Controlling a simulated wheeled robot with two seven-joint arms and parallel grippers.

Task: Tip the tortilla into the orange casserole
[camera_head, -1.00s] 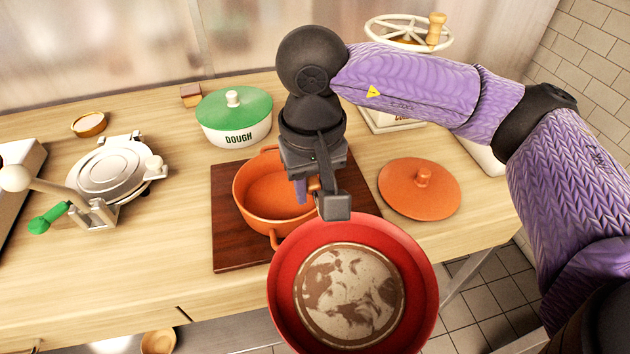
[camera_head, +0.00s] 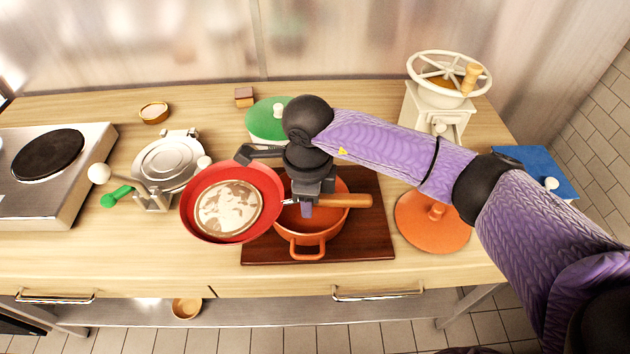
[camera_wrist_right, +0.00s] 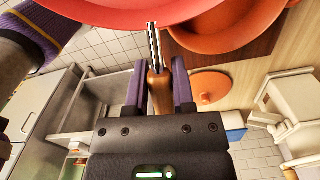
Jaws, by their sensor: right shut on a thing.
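The tortilla (camera_head: 228,208), pale with brown patches, lies in a red pan (camera_head: 262,228) in the head view. My right gripper (camera_head: 308,203) is shut on the pan's wooden handle (camera_head: 345,200), also seen between the purple fingers in the wrist view (camera_wrist_right: 160,95). The pan is left of the gripper, its inside facing up toward the head camera. The orange casserole (camera_head: 308,246) stands open on a dark red-brown board (camera_head: 375,235), below the gripper and right of the pan. The gripper and handle partly cover it. My left gripper is not in view.
The orange lid (camera_head: 432,228) lies right of the board. A green-lidded pot (camera_head: 265,120) stands behind. A tortilla press (camera_head: 168,160) and steel hotplate (camera_head: 50,200) are at left. A cream grinder (camera_head: 432,115) and blue item (camera_head: 540,170) are at right.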

